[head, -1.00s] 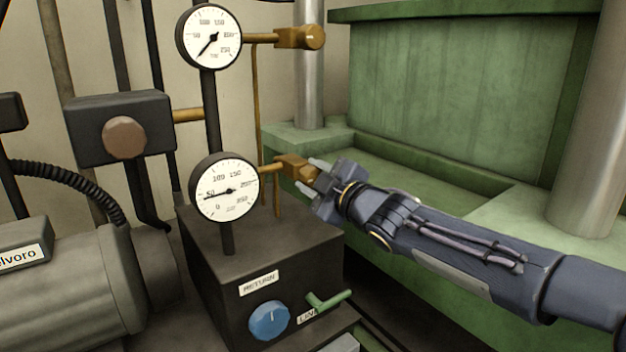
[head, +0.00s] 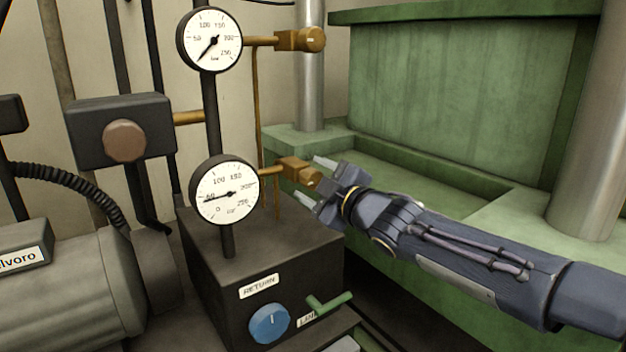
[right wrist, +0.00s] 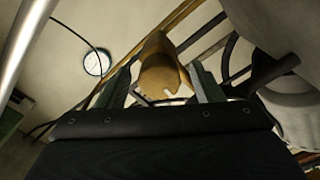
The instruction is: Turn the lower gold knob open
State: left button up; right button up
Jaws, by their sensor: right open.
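The lower gold knob (head: 311,177) sits at the end of a brass valve body (head: 293,168) to the right of the lower gauge (head: 224,190). My right gripper (head: 314,181) is open, with one finger above and one below the knob. In the right wrist view, the knob (right wrist: 160,70) stands between the two fingers of my gripper (right wrist: 162,88), with a gap on each side. A small white mark shows on the knob's near face. The lower gauge's needle points near 50. My left gripper is out of view.
An upper gold knob (head: 316,39) stands beside the upper gauge (head: 210,40). A blue dial (head: 269,323) and a green lever (head: 329,303) are on the dark box below. The green press frame (head: 440,90) lies behind my right arm.

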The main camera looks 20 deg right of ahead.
jog(key=p+v, duration=0.1)
jog(key=v, duration=0.6)
jog(key=shift+p, duration=0.35)
jog(key=shift+s, duration=0.1)
jog(key=s+d+f+m+g+h+p, duration=0.4)
jog(key=s+d+f+m+g+h, duration=0.25)
jog(key=s+m, duration=0.5)
jog(key=s+a+f+m+g+y+p, duration=0.1)
jog(key=s+a+f+m+g+y, duration=0.1)
jog(key=s+f, duration=0.3)
jog(key=s+a+f+m+g+y+p, duration=0.1)
jog(key=s+f, duration=0.4)
jog(key=s, duration=0.5)
jog(key=a+m+g+y, duration=0.1)
jog(key=a+m+g, duration=0.1)
jog(key=shift+s+a+f, duration=0.15)
jog(key=shift+s+a, duration=0.25)
